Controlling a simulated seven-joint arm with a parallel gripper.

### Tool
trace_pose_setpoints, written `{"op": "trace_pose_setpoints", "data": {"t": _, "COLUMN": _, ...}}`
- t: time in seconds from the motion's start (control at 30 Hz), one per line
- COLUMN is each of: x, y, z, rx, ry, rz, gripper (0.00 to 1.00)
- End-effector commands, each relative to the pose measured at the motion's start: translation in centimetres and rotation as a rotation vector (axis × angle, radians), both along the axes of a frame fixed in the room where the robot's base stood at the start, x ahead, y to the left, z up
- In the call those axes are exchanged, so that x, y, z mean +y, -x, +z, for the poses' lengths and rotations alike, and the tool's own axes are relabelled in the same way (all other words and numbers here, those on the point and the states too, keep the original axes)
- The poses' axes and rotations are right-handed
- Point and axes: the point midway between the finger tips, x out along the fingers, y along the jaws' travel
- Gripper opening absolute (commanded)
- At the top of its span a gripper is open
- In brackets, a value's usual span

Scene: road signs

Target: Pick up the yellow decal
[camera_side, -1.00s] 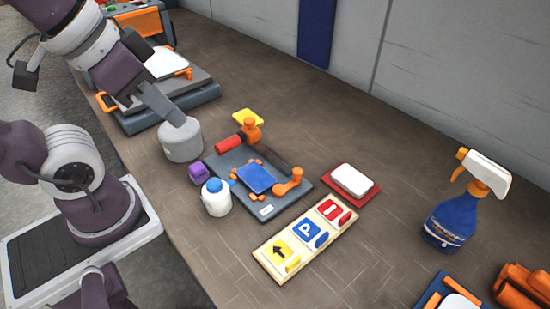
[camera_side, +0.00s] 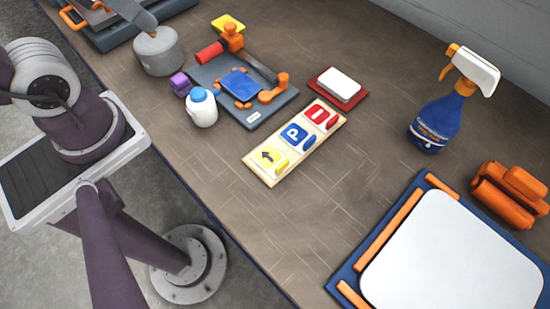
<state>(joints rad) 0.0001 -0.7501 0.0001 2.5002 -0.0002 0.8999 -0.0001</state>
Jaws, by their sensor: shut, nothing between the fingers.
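The yellow decal (camera_side: 266,155), marked with a black arrow, lies at the lower left end of a pale board (camera_side: 252,166). A blue P decal (camera_side: 294,134) and a red decal with a white bar (camera_side: 318,111) lie in line with it. Each has a small raised tab of its own colour at its lower right side. My gripper (camera_side: 154,30) is shut and empty at the top left, its grey tip over or in front of a grey round pot (camera_side: 160,55). It is well apart from the yellow decal.
A dark fixture (camera_side: 254,117) with orange clamps and a blue plate stands behind the board. A white bottle (camera_side: 201,108), purple block (camera_side: 180,84), yellow pad (camera_side: 226,23), red-based white pad (camera_side: 338,86) and blue spray bottle (camera_side: 435,122) stand around. The table's middle front is clear.

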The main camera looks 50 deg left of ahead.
Motion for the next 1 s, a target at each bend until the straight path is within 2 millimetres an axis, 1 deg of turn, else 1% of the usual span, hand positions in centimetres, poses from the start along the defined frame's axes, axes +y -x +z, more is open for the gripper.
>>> {"op": "trace_pose_setpoints", "data": {"t": 0.07, "x": 0.0, "y": 0.0, "z": 0.0, "rx": 0.0, "ry": 0.0, "rz": 0.0, "gripper": 0.02}}
{"op": "trace_pose_setpoints", "data": {"t": 0.1, "x": 0.0, "y": 0.0, "z": 0.0, "rx": 0.0, "ry": 0.0, "rz": 0.0, "gripper": 0.1}}
{"op": "trace_pose_setpoints", "data": {"t": 0.17, "x": 0.0, "y": 0.0, "z": 0.0, "rx": 0.0, "ry": 0.0, "rz": 0.0, "gripper": 0.22}}
{"op": "trace_pose_setpoints", "data": {"t": 0.2, "x": 0.0, "y": 0.0, "z": 0.0, "rx": 0.0, "ry": 0.0, "rz": 0.0, "gripper": 0.29}}
{"op": "trace_pose_setpoints", "data": {"t": 0.33, "x": 0.0, "y": 0.0, "z": 0.0, "rx": 0.0, "ry": 0.0, "rz": 0.0, "gripper": 0.55}}
{"op": "trace_pose_setpoints", "data": {"t": 0.37, "x": 0.0, "y": 0.0, "z": 0.0, "rx": 0.0, "ry": 0.0, "rz": 0.0, "gripper": 0.56}}
{"op": "trace_pose_setpoints", "data": {"t": 0.6, "x": 0.0, "y": 0.0, "z": 0.0, "rx": 0.0, "ry": 0.0, "rz": 0.001, "gripper": 0.56}}
{"op": "trace_pose_setpoints", "data": {"t": 0.67, "x": -0.2, "y": -0.3, "z": 0.0, "rx": 0.01, "ry": 0.018, "rz": 0.017, "gripper": 0.56}}
{"op": "trace_pose_setpoints", "data": {"t": 0.77, "x": -1.8, "y": -2.3, "z": -0.3, "rx": 0.083, "ry": 0.135, "rz": 0.151, "gripper": 0.56}}
{"op": "trace_pose_setpoints", "data": {"t": 0.87, "x": -5.6, "y": -5.5, "z": -1.9, "rx": 0.222, "ry": 0.292, "rz": 0.43, "gripper": 0.56}}
{"op": "trace_pose_setpoints", "data": {"t": 0.9, "x": -7.5, "y": -6.7, "z": -3.1, "rx": 0.278, "ry": 0.336, "rz": 0.565, "gripper": 0.56}}
{"op": "trace_pose_setpoints", "data": {"t": 0.97, "x": -10.5, "y": -8.0, "z": -5.4, "rx": 0.348, "ry": 0.378, "rz": 0.773, "gripper": 0.56}}
{"op": "trace_pose_setpoints", "data": {"t": 1.0, "x": -12.4, "y": -8.5, "z": -7.1, "rx": 0.381, "ry": 0.391, "rz": 0.91, "gripper": 0.56}}
